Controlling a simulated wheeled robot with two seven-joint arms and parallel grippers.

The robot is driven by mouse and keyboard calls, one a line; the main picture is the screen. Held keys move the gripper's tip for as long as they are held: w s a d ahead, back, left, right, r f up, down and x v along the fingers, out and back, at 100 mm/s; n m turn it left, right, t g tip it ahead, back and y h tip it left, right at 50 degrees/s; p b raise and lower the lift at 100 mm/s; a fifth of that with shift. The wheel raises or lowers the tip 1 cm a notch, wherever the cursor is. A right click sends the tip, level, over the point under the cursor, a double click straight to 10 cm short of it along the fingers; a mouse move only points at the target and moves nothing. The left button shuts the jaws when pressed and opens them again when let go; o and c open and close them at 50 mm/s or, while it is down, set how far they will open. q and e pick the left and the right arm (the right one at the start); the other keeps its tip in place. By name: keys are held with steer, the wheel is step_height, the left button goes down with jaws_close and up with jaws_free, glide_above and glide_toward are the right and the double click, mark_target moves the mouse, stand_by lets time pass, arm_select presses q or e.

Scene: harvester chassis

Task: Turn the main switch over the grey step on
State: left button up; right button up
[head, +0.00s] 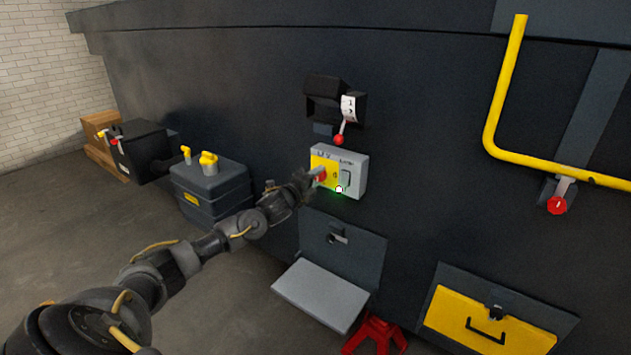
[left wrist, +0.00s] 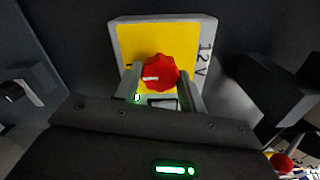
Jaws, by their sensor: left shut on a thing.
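The main switch is a red knob (head: 320,174) on the yellow face of a grey box (head: 354,172), above the grey step (head: 322,294). In the left wrist view the red knob (left wrist: 160,72) has a white mark lying nearly level, toward its left side. The yellow plate (left wrist: 137,42) shows around it, with "12 V" lettering on the box's grey edge. My left gripper (head: 312,177) is at the box. In the left wrist view its fingers (left wrist: 162,80) stand on either side of the knob, shut on it. My right gripper is not in view.
Above the box is a red-tipped lever (head: 339,138) on a black housing. A yellow rail (head: 497,100) and red knob (head: 557,205) are at the right. A dark tank (head: 210,190) stands left, behind my arm.

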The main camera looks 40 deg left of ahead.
arm_select(q)
steer(key=shift+f, duration=0.1)
stand_by(0.4)
steer(key=o, duration=1)
steer(key=shift+c, duration=0.2)
steer(key=shift+s, duration=0.1)
steer(key=shift+s, duration=0.25)
steer(key=s+b, duration=0.2)
steer(key=s, duration=0.8)
steer(key=shift+b, duration=0.4)
steer(key=shift+d, duration=0.1)
